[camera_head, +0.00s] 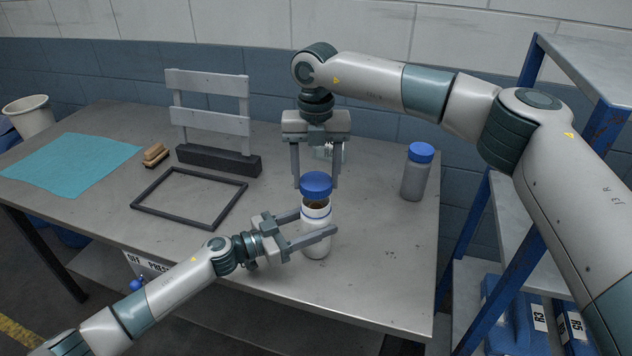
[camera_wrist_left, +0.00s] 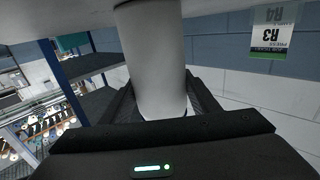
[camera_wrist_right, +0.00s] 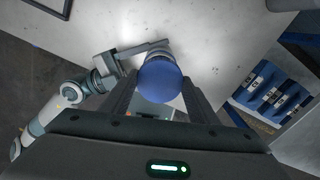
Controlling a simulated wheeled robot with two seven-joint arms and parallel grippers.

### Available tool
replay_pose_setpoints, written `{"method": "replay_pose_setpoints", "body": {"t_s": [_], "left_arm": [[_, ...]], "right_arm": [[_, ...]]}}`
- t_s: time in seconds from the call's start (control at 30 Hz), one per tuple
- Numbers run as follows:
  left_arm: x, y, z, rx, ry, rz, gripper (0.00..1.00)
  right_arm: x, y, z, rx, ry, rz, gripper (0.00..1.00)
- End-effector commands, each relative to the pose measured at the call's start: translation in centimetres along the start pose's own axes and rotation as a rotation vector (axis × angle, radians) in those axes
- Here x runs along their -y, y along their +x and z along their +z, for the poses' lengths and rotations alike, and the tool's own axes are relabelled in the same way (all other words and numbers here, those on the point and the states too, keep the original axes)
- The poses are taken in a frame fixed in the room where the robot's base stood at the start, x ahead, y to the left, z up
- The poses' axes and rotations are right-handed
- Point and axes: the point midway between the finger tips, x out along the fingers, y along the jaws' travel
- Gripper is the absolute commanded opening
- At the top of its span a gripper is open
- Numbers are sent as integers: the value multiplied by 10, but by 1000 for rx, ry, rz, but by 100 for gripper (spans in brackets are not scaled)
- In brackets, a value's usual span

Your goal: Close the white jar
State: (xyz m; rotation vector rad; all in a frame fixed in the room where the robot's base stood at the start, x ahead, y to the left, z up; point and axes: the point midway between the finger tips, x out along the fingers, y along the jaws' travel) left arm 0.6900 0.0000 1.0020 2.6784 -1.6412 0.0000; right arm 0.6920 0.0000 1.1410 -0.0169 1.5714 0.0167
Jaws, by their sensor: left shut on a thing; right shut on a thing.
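The white jar (camera_head: 316,243) stands upright near the table's front edge, with brown contents showing at its open mouth. My left gripper (camera_head: 318,222) is shut around the jar's body from the left side. The jar's white wall (camera_wrist_left: 155,60) fills the middle of the left wrist view. My right gripper (camera_head: 316,186) points down from above and is shut on a blue lid (camera_head: 316,182). The lid is just above the jar's mouth, with a small gap between them. In the right wrist view the lid (camera_wrist_right: 160,82) hides most of the jar.
A grey bottle with a blue cap (camera_head: 414,173) stands to the right. A dark frame (camera_head: 190,173), a wooden brush (camera_head: 155,156), a teal cloth (camera_head: 70,164) and a grey rack (camera_head: 210,120) occupy the left side. A blue-posted shelf (camera_head: 510,240) stands beyond the table's right edge.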

Motion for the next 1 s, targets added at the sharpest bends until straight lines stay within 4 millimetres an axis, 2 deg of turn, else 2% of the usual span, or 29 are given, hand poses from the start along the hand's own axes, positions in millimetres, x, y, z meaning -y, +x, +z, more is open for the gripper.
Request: {"method": "replay_pose_setpoints", "body": {"t_s": [0.1,0.2,1.0], "left_arm": [[0,0,0,0,0,0,15],[0,0,0,0,0,0,15],[0,0,0,0,0,0,15]], "right_arm": [[0,14,0,-1,0,0,34],[0,21,0,-1,0,0,34],[0,26,0,0,0,0,34]]}}
